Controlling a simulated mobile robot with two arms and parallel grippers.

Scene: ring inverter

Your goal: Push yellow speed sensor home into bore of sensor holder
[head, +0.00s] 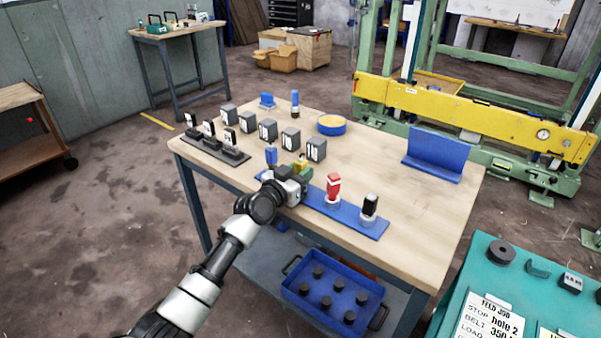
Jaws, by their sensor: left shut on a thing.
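A long blue strip (345,221) lies along the front edge of the wooden table. On it stand a blue piece (271,156), a red piece (333,187) and a black piece (370,206), the red and black ones in pale round bases. My left gripper (299,176) is over the strip between the blue and red pieces, shut on the yellow speed sensor (303,163), of which only a small yellow part shows. The gripper hides the sensor's lower end and the bore under it, so I cannot tell how deep it sits. My right gripper is out of view.
Several grey boxes (267,130) stand in a row behind the strip. A dark rack (216,150) with black pieces is at the left. A yellow-and-blue round dish (331,125) and a blue angled stand (432,155) are farther back.

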